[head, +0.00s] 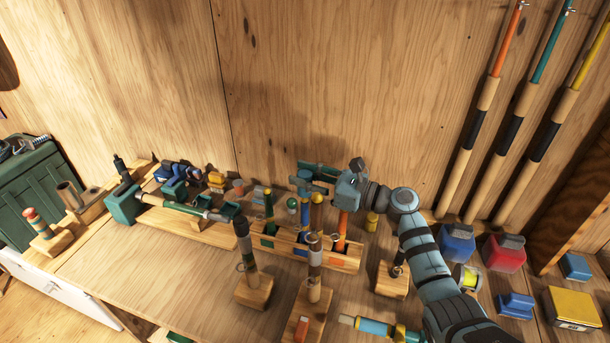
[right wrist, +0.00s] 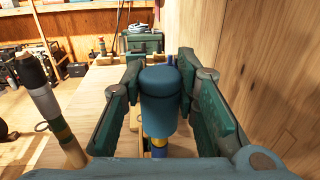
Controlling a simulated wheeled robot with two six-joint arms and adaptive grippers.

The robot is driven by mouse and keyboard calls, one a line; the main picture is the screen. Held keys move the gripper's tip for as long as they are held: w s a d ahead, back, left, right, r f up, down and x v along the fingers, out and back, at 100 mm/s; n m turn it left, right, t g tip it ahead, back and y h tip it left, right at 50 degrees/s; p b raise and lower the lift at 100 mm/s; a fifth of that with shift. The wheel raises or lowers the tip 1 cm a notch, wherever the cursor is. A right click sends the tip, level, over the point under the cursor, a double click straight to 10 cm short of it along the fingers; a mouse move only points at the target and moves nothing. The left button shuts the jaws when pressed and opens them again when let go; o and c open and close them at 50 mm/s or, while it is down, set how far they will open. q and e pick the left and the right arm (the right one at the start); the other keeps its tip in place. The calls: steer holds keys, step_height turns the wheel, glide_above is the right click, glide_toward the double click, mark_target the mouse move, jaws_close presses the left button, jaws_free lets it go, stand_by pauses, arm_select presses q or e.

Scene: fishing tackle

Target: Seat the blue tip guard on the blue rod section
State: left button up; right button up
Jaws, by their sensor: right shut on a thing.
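The blue tip guard (right wrist: 160,98), a rounded blue cap, is upright between the fingers of my right gripper (head: 308,180) in the right wrist view. In the head view a little of it (head: 305,174) shows between the fingers, above the wooden rack. The blue rod section (head: 303,210) stands in the rack, directly under the gripper, beside a yellow section. In the right wrist view yellow and blue bands (right wrist: 158,148) show just below the guard. The guard's lower rim is partly hidden, so I cannot tell whether it touches the rod. My left gripper is not in view.
The wooden rack (head: 348,264) also holds green and orange sections (head: 341,230). Corks-handled pieces on wooden blocks (head: 254,290) stand in front. The plywood wall (head: 330,80) is close behind. Bare bench lies front left.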

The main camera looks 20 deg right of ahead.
stand_by(0.5)
steer(key=shift+f+b, duration=0.55)
steer(key=shift+f, duration=0.35)
steer(key=shift+r+p, duration=0.6)
steer(key=shift+p, duration=0.1)
steer(key=shift+p, duration=0.45)
stand_by(1.0)
steer(key=shift+f+b, duration=0.5)
steer(key=shift+f, duration=0.1)
